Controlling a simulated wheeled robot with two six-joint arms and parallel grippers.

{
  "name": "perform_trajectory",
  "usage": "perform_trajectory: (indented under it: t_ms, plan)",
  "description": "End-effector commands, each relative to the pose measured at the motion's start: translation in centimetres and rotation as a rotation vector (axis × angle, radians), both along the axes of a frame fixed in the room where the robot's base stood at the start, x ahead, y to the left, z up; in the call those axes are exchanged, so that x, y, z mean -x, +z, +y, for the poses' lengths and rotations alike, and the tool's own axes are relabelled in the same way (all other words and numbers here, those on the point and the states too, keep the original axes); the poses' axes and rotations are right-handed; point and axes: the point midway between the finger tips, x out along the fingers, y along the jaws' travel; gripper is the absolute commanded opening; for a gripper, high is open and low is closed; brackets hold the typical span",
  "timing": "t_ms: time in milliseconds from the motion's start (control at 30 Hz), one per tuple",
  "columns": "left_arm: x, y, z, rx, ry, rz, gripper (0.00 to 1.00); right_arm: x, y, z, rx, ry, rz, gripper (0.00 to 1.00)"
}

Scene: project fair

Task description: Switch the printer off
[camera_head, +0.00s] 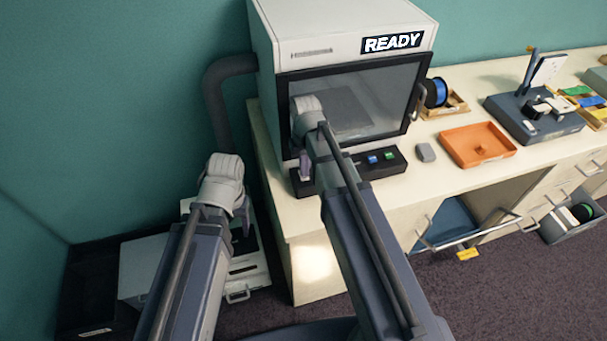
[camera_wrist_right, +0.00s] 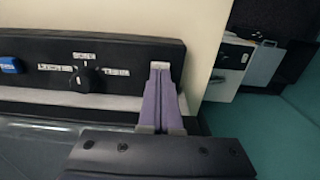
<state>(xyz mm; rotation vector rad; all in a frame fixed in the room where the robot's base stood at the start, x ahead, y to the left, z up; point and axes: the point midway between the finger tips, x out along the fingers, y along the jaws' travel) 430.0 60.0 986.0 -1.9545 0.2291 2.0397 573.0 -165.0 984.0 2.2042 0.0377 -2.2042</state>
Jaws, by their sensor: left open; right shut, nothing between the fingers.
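The printer (camera_head: 285,28) is a white cabinet with a dark glass door and a sign reading READY (camera_head: 392,42). A black control panel (camera_head: 392,168) runs along its base, with a blue button (camera_head: 373,160) and a green button (camera_head: 389,156). My left gripper (camera_head: 244,222) is open, low beside the desk, partly hidden.
On the desk right of the printer are a grey block (camera_head: 426,152), an orange tray (camera_head: 478,146), a blue spool (camera_head: 436,92) and a dark stand (camera_head: 530,118). A drawer (camera_head: 470,241) stands open below.

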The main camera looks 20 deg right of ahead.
Motion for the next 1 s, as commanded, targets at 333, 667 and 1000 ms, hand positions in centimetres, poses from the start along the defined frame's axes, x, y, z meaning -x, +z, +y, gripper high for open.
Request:
perform_trajectory:
  t_ms: [333, 667, 1000]
  plan:
    - [0.0, -0.6, 0.0, 0.0, 0.0, 0.0, 0.62, 0.0, -0.6, 0.0, 0.0, 0.0, 0.0, 0.0]
    - [0.0, -1.1, 0.0, 0.0, 0.0, 0.0, 0.62, 0.0, -1.1, 0.0, 0.0, 0.0, 0.0, 0.0]
    - [0.0, -1.0, 0.0, 0.0, 0.001, 0.0, 0.62, 0.0, -1.0, 0.0, 0.0, 0.0, 0.0, 0.0]
